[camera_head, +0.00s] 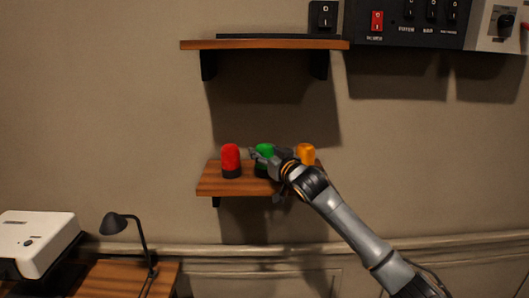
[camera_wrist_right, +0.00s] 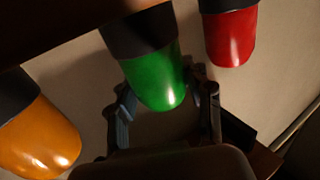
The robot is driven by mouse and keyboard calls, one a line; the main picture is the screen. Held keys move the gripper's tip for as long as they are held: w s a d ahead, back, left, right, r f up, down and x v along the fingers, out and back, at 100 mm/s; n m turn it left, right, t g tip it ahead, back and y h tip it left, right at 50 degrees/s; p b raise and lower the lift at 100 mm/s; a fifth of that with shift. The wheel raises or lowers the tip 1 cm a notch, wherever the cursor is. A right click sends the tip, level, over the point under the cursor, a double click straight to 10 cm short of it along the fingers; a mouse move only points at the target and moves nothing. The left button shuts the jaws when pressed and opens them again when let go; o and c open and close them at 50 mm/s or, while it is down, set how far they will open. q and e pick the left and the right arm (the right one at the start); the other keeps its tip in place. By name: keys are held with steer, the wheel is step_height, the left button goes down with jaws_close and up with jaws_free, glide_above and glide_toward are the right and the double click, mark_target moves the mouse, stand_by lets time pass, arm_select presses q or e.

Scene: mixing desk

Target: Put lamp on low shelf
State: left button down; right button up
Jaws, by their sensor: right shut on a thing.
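The low shelf (camera_head: 215,189) is a short wooden board on the wall. A red lamp (camera_head: 231,158) stands upright at its left, and an orange lamp (camera_head: 306,153) is at its right, partly behind my arm. A green lamp (camera_head: 265,150) is upright between them. My right gripper (camera_head: 262,156) is shut on the green lamp, with its fingers on either side in the right wrist view (camera_wrist_right: 167,112). Its dark base is partly hidden by the gripper, so I cannot tell whether it touches the board. My left gripper is not in view.
A higher wooden shelf (camera_head: 265,44) holds a black switch box (camera_head: 323,17). A switch panel (camera_head: 410,22) is at the upper right. Below left are a white projector (camera_head: 38,240) and a black desk lamp (camera_head: 115,224) on a wooden desk (camera_head: 115,280).

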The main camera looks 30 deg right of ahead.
steer(key=o, duration=1.3)
steer(key=shift+r, duration=0.1)
steer(key=shift+s, duration=0.25)
steer(key=s+b, duration=0.3)
steer(key=s, duration=0.8)
steer(key=shift+s+a+b, duration=0.25)
steer(key=shift+a+b, duration=0.15)
steer(key=shift+a, duration=0.05)
